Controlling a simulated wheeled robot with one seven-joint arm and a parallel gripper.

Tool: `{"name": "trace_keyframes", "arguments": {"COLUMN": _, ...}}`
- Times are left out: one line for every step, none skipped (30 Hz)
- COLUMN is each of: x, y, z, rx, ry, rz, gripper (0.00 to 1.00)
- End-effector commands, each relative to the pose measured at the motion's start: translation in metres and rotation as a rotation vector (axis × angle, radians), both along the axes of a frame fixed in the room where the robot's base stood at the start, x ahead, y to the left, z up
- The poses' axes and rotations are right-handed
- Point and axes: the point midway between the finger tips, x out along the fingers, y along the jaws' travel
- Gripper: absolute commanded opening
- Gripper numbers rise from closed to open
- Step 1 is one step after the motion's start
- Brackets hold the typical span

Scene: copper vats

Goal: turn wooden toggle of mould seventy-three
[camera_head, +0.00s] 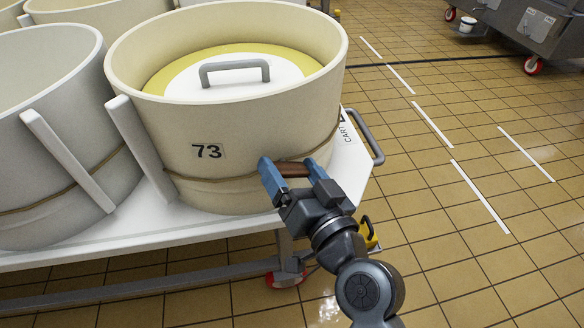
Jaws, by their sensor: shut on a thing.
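The mould marked 73 (228,130) is a cream round tub on a white cart top. A lid (210,78) with a yellow rim and a grey handle sits inside it. The brown wooden toggle (293,170) is low on the mould's front right side, at the cord (228,181) around it. My gripper (287,168) is at the toggle, with its blue fingers on either side, shut on it. The fingers hide part of the toggle, and the exact contact is hard to see.
Other cream moulds (40,110) stand close on the left. The white cart (90,250) has a grey handle (370,140) at its right end and a red wheel below. Tiled floor (450,270) is open on the right. A grey machine on wheels (525,25) stands at the back right.

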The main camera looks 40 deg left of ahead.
Motion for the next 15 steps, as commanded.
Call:
{"name": "trace_keyframes", "arguments": {"x": 0.0008, "y": -0.0009, "z": 0.0006, "rx": 0.019, "ry": 0.042, "rz": -0.002, "gripper": 0.54}}
{"name": "trace_keyframes", "arguments": {"x": 0.0010, "y": -0.0012, "z": 0.0004, "rx": 0.031, "ry": 0.067, "rz": -0.002, "gripper": 0.54}}
{"name": "trace_keyframes", "arguments": {"x": 0.0014, "y": -0.0014, "z": 0.0004, "rx": 0.047, "ry": 0.102, "rz": -0.003, "gripper": 0.54}}
{"name": "trace_keyframes", "arguments": {"x": 0.0014, "y": -0.0013, "z": 0.0003, "rx": 0.059, "ry": 0.128, "rz": -0.003, "gripper": 0.54}}
{"name": "trace_keyframes", "arguments": {"x": 0.0013, "y": -0.0012, "z": 0.0003, "rx": 0.071, "ry": 0.154, "rz": -0.001, "gripper": 0.54}}
{"name": "trace_keyframes", "arguments": {"x": 0.0014, "y": -0.0012, "z": 0.0003, "rx": 0.089, "ry": 0.188, "rz": -0.002, "gripper": 0.54}}
{"name": "trace_keyframes", "arguments": {"x": 0.0016, "y": -0.0014, "z": 0.0004, "rx": 0.101, "ry": 0.213, "rz": -0.002, "gripper": 0.54}}
{"name": "trace_keyframes", "arguments": {"x": 0.0019, "y": -0.0017, "z": 0.0004, "rx": 0.113, "ry": 0.240, "rz": -0.003, "gripper": 0.54}}
{"name": "trace_keyframes", "arguments": {"x": 0.0020, "y": -0.0017, "z": 0.0003, "rx": 0.130, "ry": 0.274, "rz": -0.003, "gripper": 0.54}}
{"name": "trace_keyframes", "arguments": {"x": 0.0020, "y": -0.0016, "z": 0.0002, "rx": 0.142, "ry": 0.299, "rz": -0.002, "gripper": 0.54}}
{"name": "trace_keyframes", "arguments": {"x": 0.0019, "y": -0.0015, "z": 0.0000, "rx": 0.154, "ry": 0.325, "rz": -0.002, "gripper": 0.54}}
{"name": "trace_keyframes", "arguments": {"x": 0.0021, "y": -0.0016, "z": -0.0002, "rx": 0.170, "ry": 0.360, "rz": -0.003, "gripper": 0.54}}
{"name": "trace_keyframes", "arguments": {"x": 0.0024, "y": -0.0018, "z": -0.0002, "rx": 0.183, "ry": 0.386, "rz": -0.003, "gripper": 0.54}}
{"name": "trace_keyframes", "arguments": {"x": 0.0026, "y": -0.0020, "z": -0.0003, "rx": 0.195, "ry": 0.411, "rz": -0.003, "gripper": 0.54}}
{"name": "trace_keyframes", "arguments": {"x": 0.0028, "y": -0.0021, "z": -0.0004, "rx": 0.212, "ry": 0.445, "rz": -0.003, "gripper": 0.54}}
